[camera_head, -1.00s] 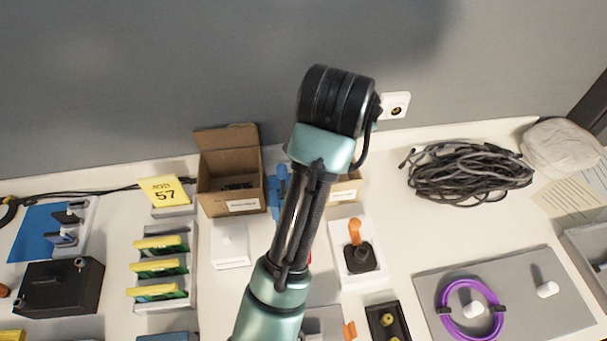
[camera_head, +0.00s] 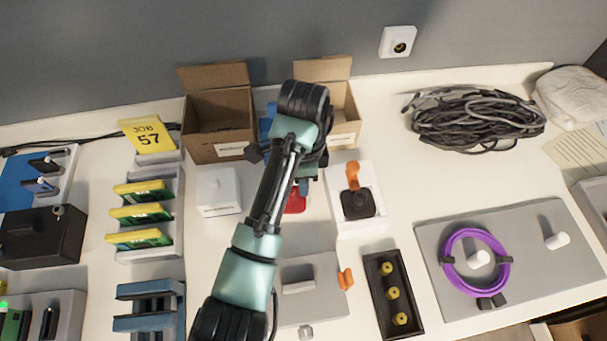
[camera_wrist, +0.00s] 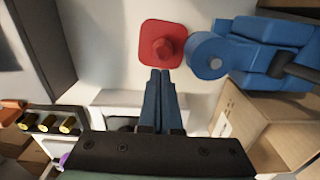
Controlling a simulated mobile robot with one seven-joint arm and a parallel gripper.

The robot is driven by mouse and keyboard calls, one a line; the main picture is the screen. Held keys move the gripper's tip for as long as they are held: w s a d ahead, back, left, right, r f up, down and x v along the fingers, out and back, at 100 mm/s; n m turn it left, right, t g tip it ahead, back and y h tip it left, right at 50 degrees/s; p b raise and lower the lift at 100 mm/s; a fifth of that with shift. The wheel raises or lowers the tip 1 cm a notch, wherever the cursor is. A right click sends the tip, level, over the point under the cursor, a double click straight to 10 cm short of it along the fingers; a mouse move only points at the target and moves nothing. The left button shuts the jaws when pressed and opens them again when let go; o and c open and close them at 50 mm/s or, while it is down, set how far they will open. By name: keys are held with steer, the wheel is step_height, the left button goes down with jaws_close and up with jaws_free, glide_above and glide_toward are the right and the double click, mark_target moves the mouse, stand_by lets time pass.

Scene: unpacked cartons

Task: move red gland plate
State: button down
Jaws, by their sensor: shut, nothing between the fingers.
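The red gland plate (camera_wrist: 162,43) is a flat red square with a raised round knob, lying on the white surface in the wrist view. In the head view only a part of the red plate (camera_head: 295,203) shows beside my forearm. My gripper (camera_wrist: 160,73) is shut and empty, its blue-grey fingertips close to the edge of the plate near the knob. Whether they touch it I cannot tell. In the head view my arm mostly hides the gripper and part of the plate.
A blue object (camera_wrist: 250,50) lies close beside the plate. Two open cartons (camera_head: 220,125) (camera_head: 340,105) stand at the back. A white block with an orange-handled black part (camera_head: 357,200) is to the right, a white box (camera_head: 218,190) to the left, and a grey block (camera_head: 312,290) in front.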

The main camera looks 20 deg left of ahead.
steer(key=shift+f, duration=0.95)
steer(key=shift+s+a+r+p, duration=0.2)
steer(key=shift+s+a+p, duration=0.15)
steer(key=shift+a+p, duration=0.25)
steer(key=shift+s+a+p, duration=0.15)
steer(key=shift+a+p, duration=0.15)
steer(key=shift+s+a+f, duration=0.1)
steer(key=shift+f, duration=0.1)
